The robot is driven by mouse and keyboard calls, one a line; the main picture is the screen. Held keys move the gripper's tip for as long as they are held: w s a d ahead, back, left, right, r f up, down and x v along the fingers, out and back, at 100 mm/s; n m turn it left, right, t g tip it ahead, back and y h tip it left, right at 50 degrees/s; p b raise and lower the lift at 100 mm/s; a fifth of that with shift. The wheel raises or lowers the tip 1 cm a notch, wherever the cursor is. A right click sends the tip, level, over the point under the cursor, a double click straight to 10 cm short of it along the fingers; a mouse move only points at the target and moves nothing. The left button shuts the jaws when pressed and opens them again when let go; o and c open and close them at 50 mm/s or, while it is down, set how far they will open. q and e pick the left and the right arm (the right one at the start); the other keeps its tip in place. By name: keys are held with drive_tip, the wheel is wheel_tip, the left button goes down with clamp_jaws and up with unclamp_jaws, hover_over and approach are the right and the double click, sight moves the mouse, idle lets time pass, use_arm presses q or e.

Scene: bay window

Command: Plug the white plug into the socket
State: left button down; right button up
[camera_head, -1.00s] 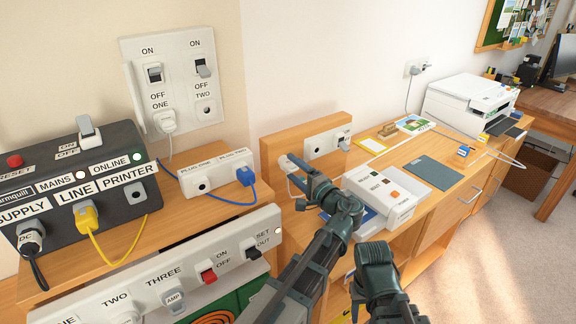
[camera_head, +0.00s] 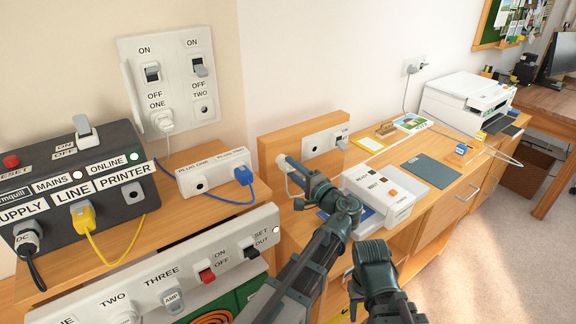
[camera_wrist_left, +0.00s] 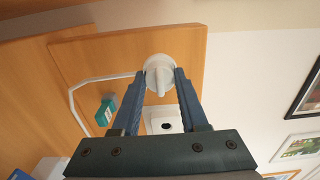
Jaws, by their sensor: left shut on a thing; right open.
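The white plug (camera_wrist_left: 158,72) is between the fingertips of my left gripper (camera_wrist_left: 160,85) in the left wrist view. The socket (camera_wrist_left: 165,126) is a white plate with a dark hole, partly hidden behind the gripper in the wrist view. In the head view the socket plate (camera_head: 316,145) is on an upright wooden board, to the right of the gripper. The plug is apart from the socket. My right gripper (camera_head: 357,293) is low in the head view, empty and open.
A white box with buttons (camera_head: 386,190) lies right of my left gripper. A two-outlet block (camera_head: 213,178) with a blue plug and a black supply box (camera_head: 75,185) stand to the left. A printer (camera_head: 465,100) is at the far right. A pale cord (camera_wrist_left: 78,100) trails from the plug.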

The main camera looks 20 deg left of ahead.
sight(294, 170)
use_arm(q)
drive_tip(key=shift+s+d, duration=0.4)
drive_tip(key=shift+d, duration=0.05)
idle(0.6)
drive_tip(key=shift+v, duration=1.35)
drive_tip(key=shift+w, duration=0.1)
